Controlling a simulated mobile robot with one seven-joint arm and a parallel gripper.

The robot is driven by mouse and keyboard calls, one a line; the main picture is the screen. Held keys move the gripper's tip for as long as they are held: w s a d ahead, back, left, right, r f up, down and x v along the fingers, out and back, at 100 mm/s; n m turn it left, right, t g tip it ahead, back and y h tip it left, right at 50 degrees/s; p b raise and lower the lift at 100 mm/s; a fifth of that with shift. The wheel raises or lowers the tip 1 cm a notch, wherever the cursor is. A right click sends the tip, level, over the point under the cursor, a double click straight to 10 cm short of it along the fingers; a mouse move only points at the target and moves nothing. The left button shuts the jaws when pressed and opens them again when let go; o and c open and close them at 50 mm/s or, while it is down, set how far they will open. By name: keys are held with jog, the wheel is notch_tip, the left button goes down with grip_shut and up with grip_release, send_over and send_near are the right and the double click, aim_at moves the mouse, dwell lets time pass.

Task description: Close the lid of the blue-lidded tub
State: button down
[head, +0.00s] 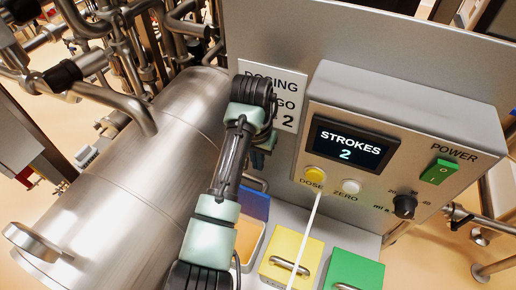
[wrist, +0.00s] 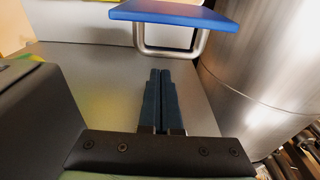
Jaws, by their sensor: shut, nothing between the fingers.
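My gripper (wrist: 160,72) is shut and empty. Its fingertips appear just below the handle in the picture; I cannot tell whether they touch it.
A yellow lid (head: 291,256) and a green lid (head: 354,270) lie closed to the right of the open tub. The dosing control box (head: 398,150) stands behind them, its display reading STROKES 2. A large steel cylinder (head: 130,165) is close on the left.

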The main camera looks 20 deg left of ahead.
jog(key=shift+w+f, duration=0.15)
jog(key=shift+f, duration=0.9)
jog(key=shift+w+f, duration=0.15)
jog(key=shift+f, duration=0.9)
jog(key=shift+r, duration=0.1)
jog(key=shift+s+r+t+p, duration=0.2)
jog(key=shift+s+t+p, duration=0.15)
jog(key=shift+p, duration=0.25)
